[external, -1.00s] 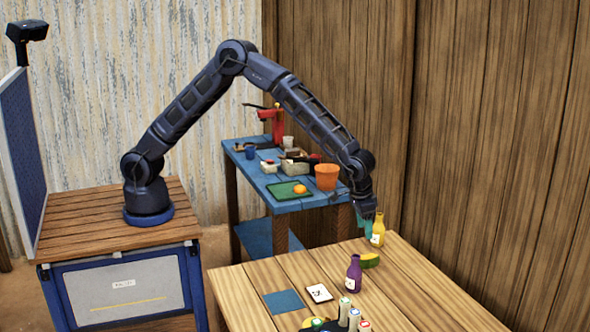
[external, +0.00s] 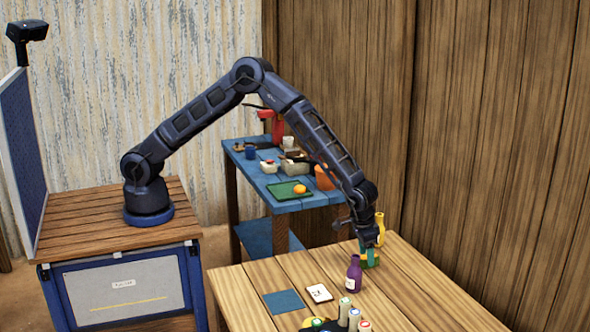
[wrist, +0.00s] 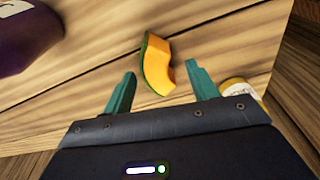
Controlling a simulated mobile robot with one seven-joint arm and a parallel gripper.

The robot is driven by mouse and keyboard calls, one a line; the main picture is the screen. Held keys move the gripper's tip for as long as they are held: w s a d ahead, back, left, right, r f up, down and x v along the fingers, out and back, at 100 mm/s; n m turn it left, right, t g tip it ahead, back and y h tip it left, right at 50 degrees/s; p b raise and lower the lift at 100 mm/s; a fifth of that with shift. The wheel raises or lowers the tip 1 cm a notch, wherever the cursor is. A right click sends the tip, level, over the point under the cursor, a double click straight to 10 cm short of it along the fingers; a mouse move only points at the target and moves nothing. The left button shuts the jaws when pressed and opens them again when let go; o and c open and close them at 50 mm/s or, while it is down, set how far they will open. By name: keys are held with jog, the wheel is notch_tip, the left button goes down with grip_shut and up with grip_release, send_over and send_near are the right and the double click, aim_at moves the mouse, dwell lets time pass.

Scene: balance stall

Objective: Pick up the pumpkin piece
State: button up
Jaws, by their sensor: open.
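The pumpkin piece (wrist: 157,65) is a curved orange wedge with a dark green rind. In the wrist view it lies on the wooden table, its near end between and just beyond the tips of my gripper (wrist: 159,78). My gripper is open, with its two teal fingers apart and nothing held. In the external view my gripper (external: 369,257) is low at the table's far side, right at the pumpkin piece (external: 371,263), which the fingers partly hide. I cannot tell whether the fingers touch it.
A purple bottle (external: 354,273) stands close in front and left. A yellow bottle (external: 380,230) stands just behind my gripper. A blue square (external: 284,302), a white card (external: 319,293) and several small bottles occupy the near table. The table's right side is clear.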

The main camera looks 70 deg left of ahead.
jog(key=shift+w+f, duration=0.2)
jog(key=shift+f, duration=0.7)
jog(key=c, duration=1.1)
jog(key=shift+o, duration=0.2)
jog(key=shift+r, duration=0.1)
